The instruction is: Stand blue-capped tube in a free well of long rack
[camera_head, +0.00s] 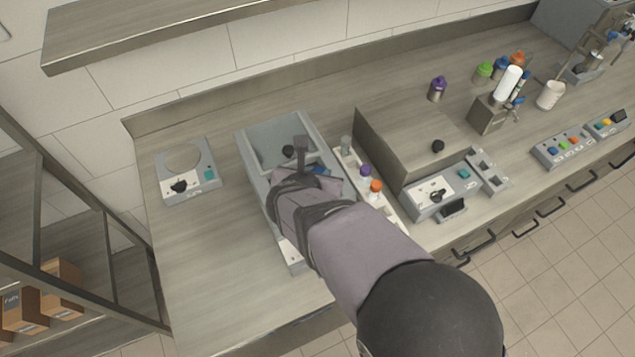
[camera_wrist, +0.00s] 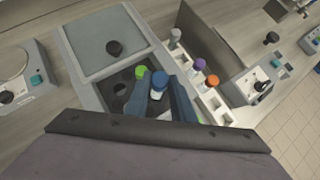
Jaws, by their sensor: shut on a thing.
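In the wrist view my gripper (camera_wrist: 160,88) is shut on the blue-capped tube (camera_wrist: 158,80), with a dark blue finger on each side. The tube is over or in the dark well block (camera_wrist: 120,90) of the grey machine; I cannot tell whether it is clear of the block. A green-capped tube (camera_wrist: 141,71) is just left of it. The long rack (camera_wrist: 226,114) lies to the right. It holds a grey-capped tube (camera_wrist: 176,35), a purple-capped tube (camera_wrist: 199,65) and an orange-capped tube (camera_wrist: 212,80). Empty wells show between the grey and purple caps and at the near end.
The grey machine (camera_head: 246,142) has a clear lid with a black knob. A small device (camera_head: 205,187) stands left of it. An upright brown panel (camera_head: 385,150) and a control box (camera_head: 432,207) stand right of the long rack. The counter at left front is clear.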

